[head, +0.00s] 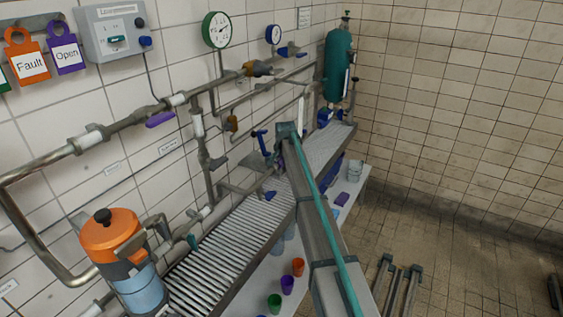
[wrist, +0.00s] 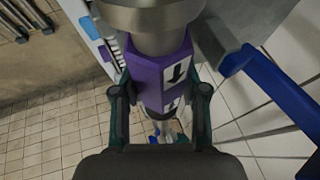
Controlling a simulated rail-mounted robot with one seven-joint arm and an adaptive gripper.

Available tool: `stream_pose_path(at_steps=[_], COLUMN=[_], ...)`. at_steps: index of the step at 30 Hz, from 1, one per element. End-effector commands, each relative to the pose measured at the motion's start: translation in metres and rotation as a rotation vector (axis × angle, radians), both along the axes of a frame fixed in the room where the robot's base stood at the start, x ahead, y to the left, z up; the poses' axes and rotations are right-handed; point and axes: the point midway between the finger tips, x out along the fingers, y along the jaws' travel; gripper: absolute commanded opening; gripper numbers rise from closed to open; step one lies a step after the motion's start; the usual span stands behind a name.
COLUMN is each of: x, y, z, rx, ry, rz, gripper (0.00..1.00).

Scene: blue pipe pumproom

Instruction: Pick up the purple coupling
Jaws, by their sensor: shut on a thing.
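The purple coupling (wrist: 160,72) is in the middle of the wrist view, an angular piece with black arrows on white patches. My gripper (wrist: 161,92) has one dark finger on each side of it and is shut on it. A grey metal cylinder (wrist: 145,18) adjoins the coupling at the top of the picture; I cannot tell whether the two are joined. In the head view my arm reaches over the grating towards the pipes, and the gripper and coupling are too small and covered to make out clearly.
A blue lever (wrist: 265,85) is close on the right in the wrist view. In the head view, pipes line the tiled wall above a slatted grating (head: 232,240). Orange (head: 298,266), purple (head: 287,285) and green (head: 274,303) cups stand on a lower shelf. The floor at right is mostly clear.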

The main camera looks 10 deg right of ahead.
Motion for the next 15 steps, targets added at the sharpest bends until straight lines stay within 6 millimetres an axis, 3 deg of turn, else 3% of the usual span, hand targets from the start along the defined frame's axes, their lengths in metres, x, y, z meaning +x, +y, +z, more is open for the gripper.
stream_pose_path(at_steps=[15], x=[0.0002], y=[-0.0002], z=[0.0096], rx=[0.000], ry=[-0.001], rz=[0.000], gripper=[0.00])
